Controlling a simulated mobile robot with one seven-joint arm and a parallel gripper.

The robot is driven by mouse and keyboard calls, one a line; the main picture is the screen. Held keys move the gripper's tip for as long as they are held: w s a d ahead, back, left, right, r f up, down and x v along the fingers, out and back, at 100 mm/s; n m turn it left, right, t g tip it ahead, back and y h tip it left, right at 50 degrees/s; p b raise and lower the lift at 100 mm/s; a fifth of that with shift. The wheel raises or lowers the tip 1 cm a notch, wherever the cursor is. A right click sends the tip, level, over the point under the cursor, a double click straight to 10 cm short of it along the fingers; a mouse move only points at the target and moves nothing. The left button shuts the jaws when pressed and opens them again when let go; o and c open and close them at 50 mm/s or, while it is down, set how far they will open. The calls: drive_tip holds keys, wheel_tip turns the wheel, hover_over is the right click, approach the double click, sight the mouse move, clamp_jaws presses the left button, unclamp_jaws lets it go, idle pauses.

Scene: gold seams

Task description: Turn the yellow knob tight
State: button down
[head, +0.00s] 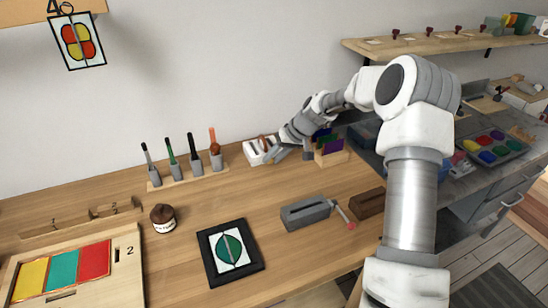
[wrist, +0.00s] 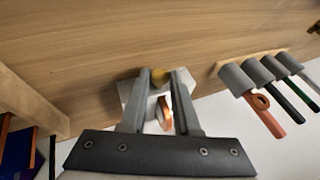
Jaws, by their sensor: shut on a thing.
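The yellow knob (wrist: 160,76) shows in the wrist view between the tips of my gripper (wrist: 162,73), which is shut on it. The knob sits at a white block-shaped holder (wrist: 126,90), partly hidden behind my fingers. The knob is hidden or too small to make out there.
A rack of several handled tools (head: 188,177) stands left of the holder. A wooden holder with coloured cards (head: 332,157) is close on the right. A grey vise-like block (head: 305,212), a framed green picture (head: 230,251) and a brown jar (head: 162,218) stand in front.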

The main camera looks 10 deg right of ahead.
drive_tip(key=c, duration=0.6)
unclamp_jaws()
drive_tip(key=shift+c, duration=0.2)
drive_tip(key=shift+r, duration=0.1)
drive_tip(key=p+v, duration=0.1)
drive_tip(key=v, duration=1.6)
drive_tip(key=shift+p, duration=0.4)
drive_tip(key=shift+s+d, duration=0.1)
drive_tip(key=shift+d, duration=0.05)
